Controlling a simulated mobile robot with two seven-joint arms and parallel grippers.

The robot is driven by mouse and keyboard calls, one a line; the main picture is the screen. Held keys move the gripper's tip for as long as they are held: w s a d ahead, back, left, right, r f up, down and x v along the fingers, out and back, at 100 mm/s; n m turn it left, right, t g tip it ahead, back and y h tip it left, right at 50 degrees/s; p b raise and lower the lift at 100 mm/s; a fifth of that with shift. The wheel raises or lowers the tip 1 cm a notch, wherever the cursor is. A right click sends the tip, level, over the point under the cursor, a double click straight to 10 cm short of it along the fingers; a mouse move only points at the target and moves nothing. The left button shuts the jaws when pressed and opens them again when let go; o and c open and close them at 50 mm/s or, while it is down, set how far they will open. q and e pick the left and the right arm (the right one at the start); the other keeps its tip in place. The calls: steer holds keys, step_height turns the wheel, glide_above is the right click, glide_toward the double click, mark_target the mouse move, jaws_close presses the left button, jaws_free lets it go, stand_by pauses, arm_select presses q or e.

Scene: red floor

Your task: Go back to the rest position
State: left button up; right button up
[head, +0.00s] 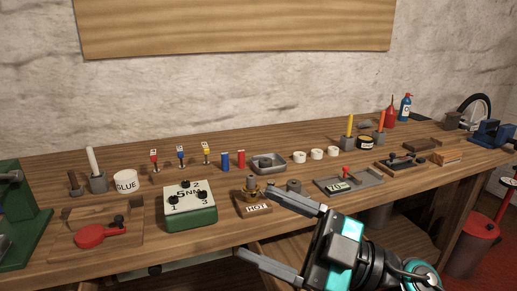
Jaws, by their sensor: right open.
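My right gripper (258,226) reaches in from the lower right in the head view. Its two long grey fingers are spread wide apart and nothing is between them. The upper finger's tip is close to the brass-coloured piece on the block marked HOT (257,209); I cannot tell whether they touch. The lower finger's tip is in front of the workbench's (125,256) front edge. My left gripper is not in the view.
A green-and-white box with knobs (190,208) stands left of the gripper. A red paddle-shaped piece (92,235), a glue pot (126,182) and a green machine (22,225) are further left. A tray (330,186) lies right. A red can (473,240) stands beyond the bench's right end.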

steer(key=w+d+f+m+t+h, duration=0.2)
steer(key=w+d+m+t+h, duration=0.1)
steer(key=d+m+t+h, duration=0.6)
steer(key=w+d+f+m+t+h, duration=0.25)
steer(key=d+m+t+h, duration=0.25)
steer(key=m+h, duration=0.4)
steer(key=s+d+f+m+g+h, duration=0.1)
steer(key=d+f+m+g+h, duration=0.25)
steer(key=f, duration=0.45)
steer(key=s+d+f+n+g, duration=0.1)
steer(key=s+f+n+g, duration=0.1)
steer(key=s+f+g, duration=1.35)
arm_select(q)
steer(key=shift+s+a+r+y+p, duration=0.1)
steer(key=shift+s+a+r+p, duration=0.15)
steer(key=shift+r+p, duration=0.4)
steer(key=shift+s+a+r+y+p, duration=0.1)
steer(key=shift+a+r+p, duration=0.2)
steer(key=shift+p, duration=0.65)
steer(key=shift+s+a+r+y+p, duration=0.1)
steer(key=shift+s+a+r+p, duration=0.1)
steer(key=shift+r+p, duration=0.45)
arm_select(e)
steer(key=w+a+f+t+y, duration=0.2)
steer(key=w+f+t, duration=0.2)
steer(key=t, duration=0.5)
steer(key=shift+a+f+t+y, duration=0.35)
steer(key=shift+t, duration=0.05)
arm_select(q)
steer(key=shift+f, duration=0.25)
